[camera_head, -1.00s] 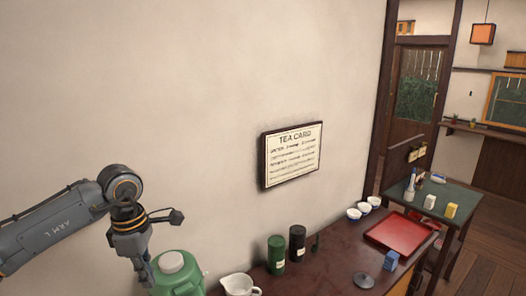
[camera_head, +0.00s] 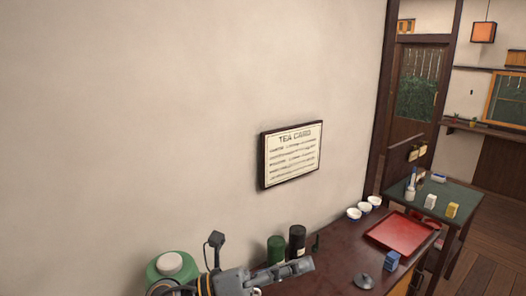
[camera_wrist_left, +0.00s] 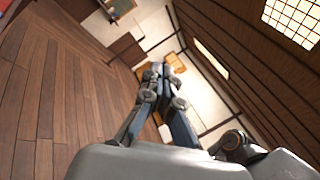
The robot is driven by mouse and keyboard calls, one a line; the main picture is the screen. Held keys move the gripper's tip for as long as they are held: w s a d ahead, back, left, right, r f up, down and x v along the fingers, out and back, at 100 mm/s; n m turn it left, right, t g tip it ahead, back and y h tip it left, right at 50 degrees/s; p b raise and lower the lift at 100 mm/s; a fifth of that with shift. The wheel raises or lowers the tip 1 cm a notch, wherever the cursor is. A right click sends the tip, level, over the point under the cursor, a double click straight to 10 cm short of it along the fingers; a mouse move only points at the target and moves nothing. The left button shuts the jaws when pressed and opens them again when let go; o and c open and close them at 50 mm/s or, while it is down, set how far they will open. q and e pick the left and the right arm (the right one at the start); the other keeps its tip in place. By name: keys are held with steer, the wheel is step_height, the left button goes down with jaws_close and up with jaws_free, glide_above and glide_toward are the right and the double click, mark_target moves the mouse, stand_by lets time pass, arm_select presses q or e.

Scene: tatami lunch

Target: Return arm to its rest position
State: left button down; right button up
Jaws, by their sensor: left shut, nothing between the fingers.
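My left gripper (camera_head: 300,266) reaches in from the bottom of the head view, pointing right above the near part of the dark red counter (camera_head: 341,254). Its fingers are shut with nothing between them. In the left wrist view the shut fingers (camera_wrist_left: 165,75) stand out against the far room, with wood floor and walls beyond. My left arm hides the white pitcher and the lower parts of the green canister (camera_head: 276,249) and the black canister (camera_head: 297,240). My right gripper does not show.
A green jug (camera_head: 170,270) with a white lid stands left of the arm. The counter also holds a red tray (camera_head: 402,234), white cups (camera_head: 365,208), a blue box (camera_head: 392,260) and a grey lid (camera_head: 363,281). A tea card (camera_head: 292,155) hangs on the wall.

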arm_select(q)
steer(key=w+a+f+n+t+y, duration=0.25)
steer(key=a+n+t+y, duration=0.45)
steer(key=n, duration=0.5)
steer(key=w+a+f+n+t+y, duration=0.1)
steer(key=w+a+n+t+y, duration=0.35)
steer(key=n+t, duration=0.65)
steer(key=s+a+f+n+g+y, duration=0.2)
steer(key=a+f+n+g+y, duration=0.25)
steer(key=f+n, duration=0.2)
steer(key=s+a+f+n+g+y, duration=0.3)
steer(key=a+f+n, duration=0.3)
steer(key=f, duration=0.2)
steer(key=s+a+f+n+g, duration=0.25)
steer(key=s+f+g, duration=0.25)
steer(key=s+f, duration=0.45)
steer(key=s+a+f+n+g, duration=0.2)
steer(key=s+f+n+g, duration=0.3)
steer(key=s, duration=0.8)
step_height(320, 180, down, 27)
steer(key=m+g+b, duration=0.2)
steer(key=s+a+f+g+y+b, duration=0.1)
steer(key=s+a+f, duration=0.1)
steer(key=s+f, duration=1.6)
steer(key=shift+a+f, duration=0.35)
steer(key=shift+f, duration=0.55)
